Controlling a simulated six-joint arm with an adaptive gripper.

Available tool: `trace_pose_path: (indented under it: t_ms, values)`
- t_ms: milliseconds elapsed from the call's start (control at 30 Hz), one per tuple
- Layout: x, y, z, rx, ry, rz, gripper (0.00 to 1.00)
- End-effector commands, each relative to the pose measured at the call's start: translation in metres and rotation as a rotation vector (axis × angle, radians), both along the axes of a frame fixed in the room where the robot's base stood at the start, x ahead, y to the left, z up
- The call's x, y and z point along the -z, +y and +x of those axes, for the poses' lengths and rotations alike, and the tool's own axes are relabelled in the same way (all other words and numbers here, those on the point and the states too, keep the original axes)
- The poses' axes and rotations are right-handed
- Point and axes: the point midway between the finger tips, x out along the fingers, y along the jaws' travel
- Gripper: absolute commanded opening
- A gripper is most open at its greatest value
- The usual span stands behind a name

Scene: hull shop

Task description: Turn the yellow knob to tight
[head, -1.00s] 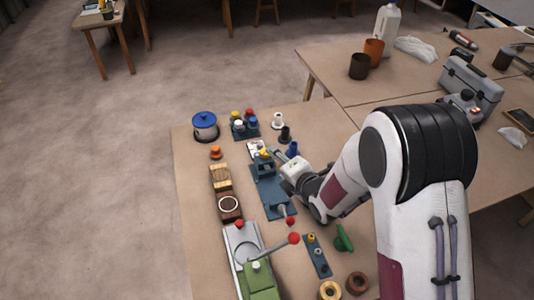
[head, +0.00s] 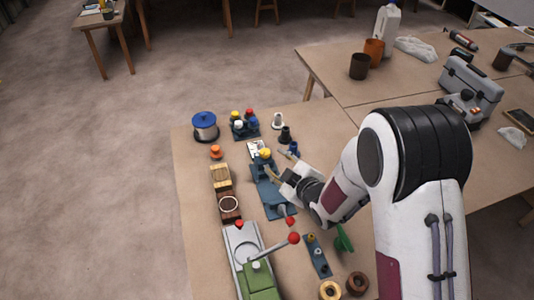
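The yellow knob (head: 265,153) sits on top of the far end of a blue-grey fixture (head: 272,197) on the near table. A small white card with dark marks (head: 254,147) lies just behind it. My gripper (head: 277,163) is to the right of and in front of the knob, reaching in from the right. Its fingers look spread apart, with nothing visible between them, and they appear clear of the knob. The view is too small to read the knob's exact angle or the marks on the card.
A rack with coloured knobs (head: 244,126) and a blue-lidded pot (head: 204,125) stand behind. Dark and blue pegs (head: 285,135) are close beyond my gripper. A red-balled lever (head: 293,238) rises from a green-and-grey machine in front.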

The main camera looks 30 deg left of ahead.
Motion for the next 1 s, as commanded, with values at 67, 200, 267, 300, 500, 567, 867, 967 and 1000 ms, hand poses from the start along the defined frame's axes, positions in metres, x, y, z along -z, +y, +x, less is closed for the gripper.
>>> trace_pose_path:
  t_ms: [67,200,267,300,500,567,867,967,1000]
  values:
    - [-0.0003,0.0001,-0.0003,0.034,0.062,0.05,0.4]
    - [-0.0015,0.0004,-0.0006,0.097,0.175,0.142,0.4]
    - [-0.002,0.0007,-0.0007,0.124,0.223,0.181,0.4]
    - [-0.0023,0.0008,-0.0008,0.141,0.255,0.207,0.4]
    - [-0.0042,0.0014,-0.0005,0.224,0.409,0.332,0.4]
    - [-0.0047,0.0017,-0.0005,0.244,0.447,0.363,0.4]
    - [-0.0053,0.0019,-0.0003,0.292,0.538,0.433,0.4]
    - [-0.0053,0.0019,-0.0003,0.293,0.54,0.434,0.4]
    - [-0.0053,0.0019,-0.0003,0.293,0.539,0.434,0.4]
